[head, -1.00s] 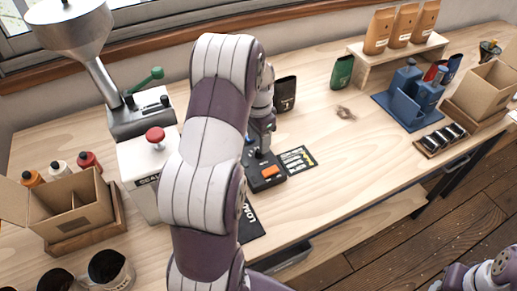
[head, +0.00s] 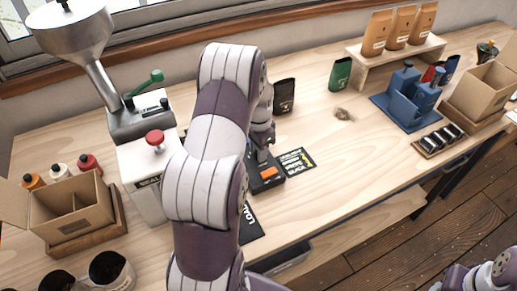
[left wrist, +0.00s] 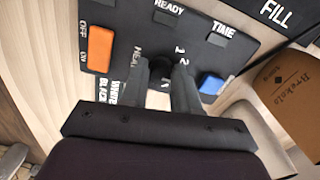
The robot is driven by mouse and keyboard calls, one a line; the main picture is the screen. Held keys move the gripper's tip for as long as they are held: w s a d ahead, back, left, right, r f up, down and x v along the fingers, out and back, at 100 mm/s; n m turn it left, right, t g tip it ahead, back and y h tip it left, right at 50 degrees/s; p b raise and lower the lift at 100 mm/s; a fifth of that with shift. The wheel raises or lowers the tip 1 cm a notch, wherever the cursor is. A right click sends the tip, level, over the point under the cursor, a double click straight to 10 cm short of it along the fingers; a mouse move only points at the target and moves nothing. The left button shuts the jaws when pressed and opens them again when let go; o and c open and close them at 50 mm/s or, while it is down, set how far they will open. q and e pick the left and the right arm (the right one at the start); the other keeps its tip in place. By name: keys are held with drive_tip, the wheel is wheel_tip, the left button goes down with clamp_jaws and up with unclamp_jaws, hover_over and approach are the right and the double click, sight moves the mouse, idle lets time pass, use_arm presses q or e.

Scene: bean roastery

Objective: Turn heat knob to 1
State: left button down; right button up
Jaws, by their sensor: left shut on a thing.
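The heat knob (left wrist: 160,68) is a small dark knob on a black control panel (left wrist: 130,22), mostly hidden between my fingers in the left wrist view. White markings "HEAT", "1" and "2" show around it, partly covered. My left gripper (left wrist: 161,76) is shut on the knob from above. In the head view my left gripper (head: 262,153) is over the same panel (head: 262,184), largely behind my own arm. The knob's pointer is hidden, so its setting cannot be read. My right gripper is not clearly in view; only part of my right arm shows at the bottom right.
An orange OFF/ON switch (left wrist: 99,49) and a blue button (left wrist: 211,84) flank the knob. A label card (head: 297,161) lies right of the panel. A sealing machine with a red knob (head: 155,138) stands left. The middle right of the table is mostly clear.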

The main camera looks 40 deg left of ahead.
use_arm(q)
drive_tip(key=n+p, duration=0.1)
drive_tip(key=n, duration=0.2)
drive_tip(key=n+p, duration=0.1)
drive_tip(key=n, duration=0.1)
drive_tip(key=shift+n, duration=0.3)
drive_tip(key=n+p, duration=0.1)
drive_tip(key=n, duration=0.4)
drive_tip(key=shift+n, duration=0.7)
drive_tip(key=c, duration=0.8)
unclamp_jaws()
drive_tip(key=shift+c, duration=0.2)
